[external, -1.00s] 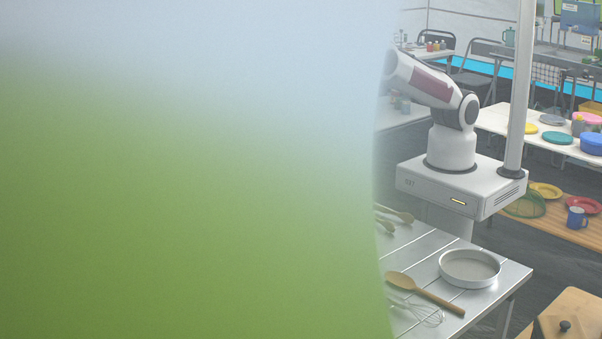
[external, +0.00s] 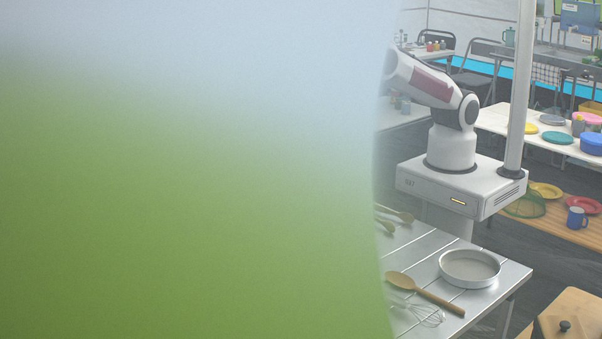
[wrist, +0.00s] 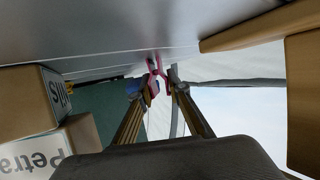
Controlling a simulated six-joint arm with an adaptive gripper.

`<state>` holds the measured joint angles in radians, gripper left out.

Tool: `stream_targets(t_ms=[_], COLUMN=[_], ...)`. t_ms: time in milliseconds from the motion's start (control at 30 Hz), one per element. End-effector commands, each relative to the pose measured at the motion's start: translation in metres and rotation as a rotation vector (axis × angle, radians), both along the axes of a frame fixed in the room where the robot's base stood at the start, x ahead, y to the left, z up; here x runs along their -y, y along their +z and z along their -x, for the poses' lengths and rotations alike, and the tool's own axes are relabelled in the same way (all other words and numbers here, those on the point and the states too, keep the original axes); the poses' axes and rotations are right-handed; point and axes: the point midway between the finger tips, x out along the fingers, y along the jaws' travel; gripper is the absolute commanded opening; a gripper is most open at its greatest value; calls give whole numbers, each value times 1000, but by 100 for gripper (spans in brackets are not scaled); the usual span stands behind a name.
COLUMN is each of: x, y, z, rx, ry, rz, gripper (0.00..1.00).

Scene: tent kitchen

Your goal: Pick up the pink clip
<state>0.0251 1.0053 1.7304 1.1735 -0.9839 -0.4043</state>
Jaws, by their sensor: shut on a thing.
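The pink clip (wrist: 157,68) shows in the wrist view, between the fingertips of my gripper (wrist: 161,86). The fingers are closed in on it, and part of it is hidden by them. The clip is close to a grey metal surface (wrist: 90,35); I cannot tell whether it touches that surface. In the external view a large green and pale blur covers the left and middle, and neither the clip nor my gripper can be seen there.
In the wrist view, lettered boxes (wrist: 28,100) stand at left and brown blocks (wrist: 245,32) at right, with a small blue thing (wrist: 135,87) beside my fingers. In the external view, a slatted metal table (external: 420,262) holds a round pan (external: 470,266), a wooden spoon (external: 402,283) and a whisk (external: 420,312).

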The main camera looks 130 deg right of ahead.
Motion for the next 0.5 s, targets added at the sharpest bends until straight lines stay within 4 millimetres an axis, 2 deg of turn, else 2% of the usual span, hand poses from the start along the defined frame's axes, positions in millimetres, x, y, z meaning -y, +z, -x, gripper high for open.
stream_targets(t_ms=[267, 500], x=[0, 0], y=[8, 31], z=[0, 2], rx=[-1, 1], ry=[0, 1], rz=[-1, -2], gripper=[8, 8])
